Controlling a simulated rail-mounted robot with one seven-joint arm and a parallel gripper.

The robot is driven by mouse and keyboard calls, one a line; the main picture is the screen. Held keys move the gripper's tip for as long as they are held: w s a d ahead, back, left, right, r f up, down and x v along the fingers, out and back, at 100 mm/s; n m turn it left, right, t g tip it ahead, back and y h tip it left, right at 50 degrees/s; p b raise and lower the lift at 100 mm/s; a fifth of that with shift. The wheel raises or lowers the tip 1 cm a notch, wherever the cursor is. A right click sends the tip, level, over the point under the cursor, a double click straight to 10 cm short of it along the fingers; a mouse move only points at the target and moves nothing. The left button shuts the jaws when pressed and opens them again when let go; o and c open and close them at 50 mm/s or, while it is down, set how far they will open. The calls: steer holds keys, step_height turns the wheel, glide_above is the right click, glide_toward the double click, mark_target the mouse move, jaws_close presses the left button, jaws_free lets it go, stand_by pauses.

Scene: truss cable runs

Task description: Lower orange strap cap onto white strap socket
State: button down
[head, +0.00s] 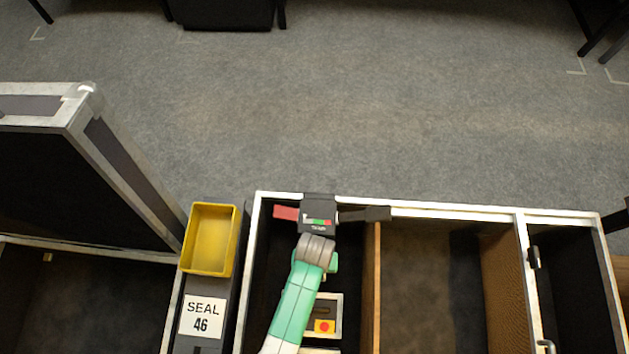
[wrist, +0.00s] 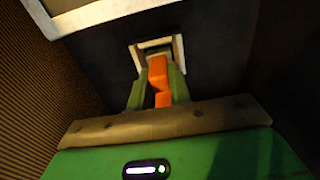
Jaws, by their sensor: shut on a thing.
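In the wrist view my gripper (wrist: 158,78) has its two green fingers closed on the orange strap cap (wrist: 159,70). The cap is a narrow block, and a second orange part of it shows lower between the fingers. The white strap socket (wrist: 179,48) shows as a square white frame just beyond the fingertips. The cap's far end overlaps the frame's opening in this view. I cannot tell whether they touch. In the head view my arm hangs over the open case, and the fingers and cap are hidden.
The open case (head: 450,212) has pale rims and wooden dividers (head: 377,290). A yellow bin (head: 207,270) and a "SEAL 46" label (head: 201,317) stand to its left. A raised case lid (head: 130,175) is farther left. In the wrist view a ribbed wall (wrist: 35,100) stands at the left.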

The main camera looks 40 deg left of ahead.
steer(key=shift+s+d+f+p, duration=0.1)
steer(key=shift+s+f+p, duration=0.05)
steer(key=shift+p, duration=0.15)
steer(key=c, duration=1.2)
jaws_free()
steer(key=shift+r+p, duration=2)
steer(key=shift+r, duration=1.9)
